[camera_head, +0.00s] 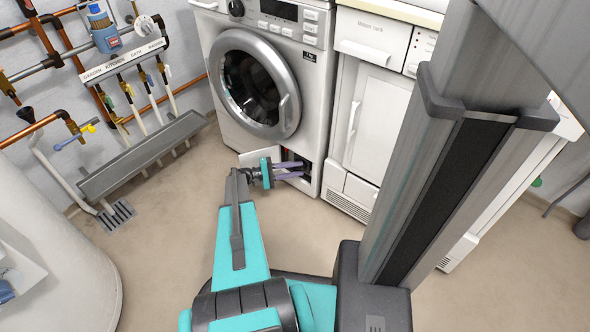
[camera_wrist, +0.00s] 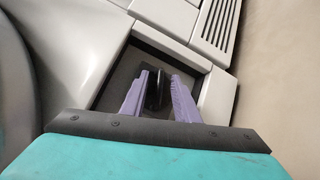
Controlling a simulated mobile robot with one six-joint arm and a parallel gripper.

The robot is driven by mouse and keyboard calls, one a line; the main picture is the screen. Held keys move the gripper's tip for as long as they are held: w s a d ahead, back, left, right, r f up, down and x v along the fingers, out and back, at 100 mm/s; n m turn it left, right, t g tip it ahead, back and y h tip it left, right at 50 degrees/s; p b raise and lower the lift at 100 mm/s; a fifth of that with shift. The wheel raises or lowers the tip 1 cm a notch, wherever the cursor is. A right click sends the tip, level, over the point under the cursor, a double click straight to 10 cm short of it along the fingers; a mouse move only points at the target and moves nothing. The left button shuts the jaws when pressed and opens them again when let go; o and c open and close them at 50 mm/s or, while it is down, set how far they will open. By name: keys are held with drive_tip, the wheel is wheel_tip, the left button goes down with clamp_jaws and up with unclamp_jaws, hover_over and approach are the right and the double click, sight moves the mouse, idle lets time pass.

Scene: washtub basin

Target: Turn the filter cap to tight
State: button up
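The filter cap (camera_wrist: 154,91) shows in the wrist view as a dark shape with a raised grip, inside a recessed opening low on the washing machine (camera_head: 262,83). My gripper (camera_wrist: 160,80) reaches into this opening. Its two purple fingers stand apart, one on each side of the cap's grip; I cannot tell whether either touches it. In the head view my gripper (camera_head: 300,170) is at the machine's lower right corner, and the cap is hidden there. Any mark showing how far the cap is turned is not visible.
An open white flap (camera_head: 258,155) stands left of my gripper. A white cabinet (camera_head: 375,115) with a vented base adjoins the washer's right side. A drain trough (camera_head: 140,157) and copper pipes line the left wall. The floor (camera_head: 165,225) in front is clear.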

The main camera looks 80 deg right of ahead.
drive_tip(key=shift+c, duration=0.4)
clamp_jaws()
drive_tip(key=shift+r, duration=0.1)
drive_tip(key=shift+m+t+p, duration=0.3)
drive_tip(key=shift+m+t, duration=0.7)
drive_tip(key=shift+m, duration=0.1)
drive_tip(key=shift+o, duration=0.4)
unclamp_jaws()
